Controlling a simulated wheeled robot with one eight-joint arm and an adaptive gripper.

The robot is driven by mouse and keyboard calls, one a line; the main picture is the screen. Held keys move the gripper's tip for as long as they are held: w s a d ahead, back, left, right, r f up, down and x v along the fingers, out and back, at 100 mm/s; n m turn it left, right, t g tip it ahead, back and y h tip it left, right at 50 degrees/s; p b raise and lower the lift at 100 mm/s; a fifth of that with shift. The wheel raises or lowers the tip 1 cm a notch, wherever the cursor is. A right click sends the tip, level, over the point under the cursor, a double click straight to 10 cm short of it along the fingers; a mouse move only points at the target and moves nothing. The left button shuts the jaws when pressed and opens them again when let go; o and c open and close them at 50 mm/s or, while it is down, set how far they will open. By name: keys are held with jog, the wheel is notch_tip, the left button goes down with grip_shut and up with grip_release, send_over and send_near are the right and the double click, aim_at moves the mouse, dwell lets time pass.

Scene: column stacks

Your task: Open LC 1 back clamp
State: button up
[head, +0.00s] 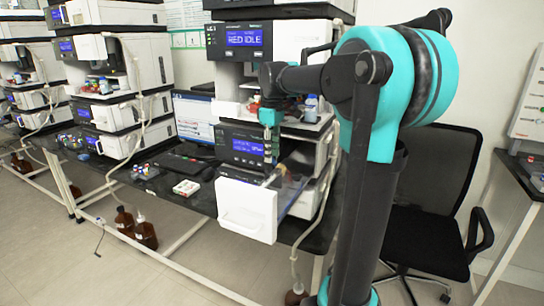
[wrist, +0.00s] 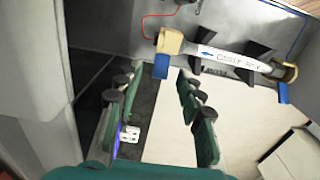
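In the wrist view a column (wrist: 232,59) with a white label and an arrow lies across the grey compartment wall. It has tan end fittings, the left one (wrist: 170,41) and the right one (wrist: 285,70), with blue tabs below them. Two black clamps, a left one (wrist: 197,62) and a right one (wrist: 257,50), sit at the column; I cannot tell which is the back clamp or whether they are closed. My gripper (wrist: 160,80) is open and empty, its green fingers apart below the left end fitting. In the head view my gripper (head: 269,130) is at the instrument stack.
A white door (head: 247,210) hangs open at the front of the stack. A display unit (head: 244,147) is beside my gripper. Bottles (head: 311,108) stand on the stack's shelf. A monitor (head: 194,117) and keyboard (head: 180,163) are to the left, a black chair (head: 427,190) to the right.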

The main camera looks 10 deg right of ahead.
jog(key=shift+f, duration=0.75)
jog(key=shift+c, duration=0.3)
grip_shut()
